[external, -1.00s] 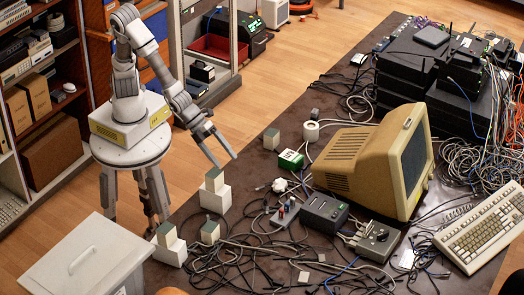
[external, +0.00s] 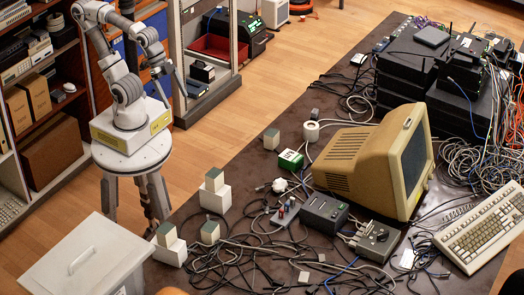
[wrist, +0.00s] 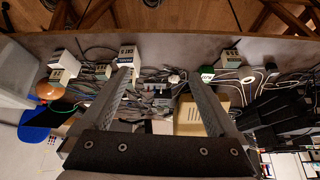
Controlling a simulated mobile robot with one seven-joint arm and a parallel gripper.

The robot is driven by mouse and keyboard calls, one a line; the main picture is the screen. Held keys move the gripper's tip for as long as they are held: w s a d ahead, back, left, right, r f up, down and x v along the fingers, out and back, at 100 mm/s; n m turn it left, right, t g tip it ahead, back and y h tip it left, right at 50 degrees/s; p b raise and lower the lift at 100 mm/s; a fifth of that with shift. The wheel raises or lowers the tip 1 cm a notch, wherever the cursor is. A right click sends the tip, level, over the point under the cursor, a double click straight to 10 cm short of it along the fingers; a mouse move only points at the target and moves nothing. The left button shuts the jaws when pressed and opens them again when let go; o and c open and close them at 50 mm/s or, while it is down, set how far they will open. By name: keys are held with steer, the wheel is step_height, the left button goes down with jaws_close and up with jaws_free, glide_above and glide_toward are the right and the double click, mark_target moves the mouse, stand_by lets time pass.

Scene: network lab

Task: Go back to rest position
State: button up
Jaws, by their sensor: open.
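My gripper (external: 172,84) is raised beside my arm's upper part in the external view, clear of the table (external: 255,185). In the wrist view my gripper (wrist: 158,80) shows its two fingers spread wide apart with nothing held between them. Beyond the fingers, the table lies with its cables and blocks. My arm is folded up over its round pedestal at the left of the external view.
Several small grey-topped blocks, including one on a white block (external: 215,197), stand on the table's near left part. A beige monitor (external: 370,160), a keyboard (external: 483,228) and tangled cables fill the right. Shelves (external: 40,90) stand close behind my arm. A grey bin (external: 85,262) is in front.

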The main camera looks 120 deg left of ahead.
step_height(320, 180, up, 13)
steer(key=s+n+p, duration=0.1)
steer(key=s+p, duration=0.1)
steer(key=p, duration=1.1)
steer(key=shift+a, duration=0.4)
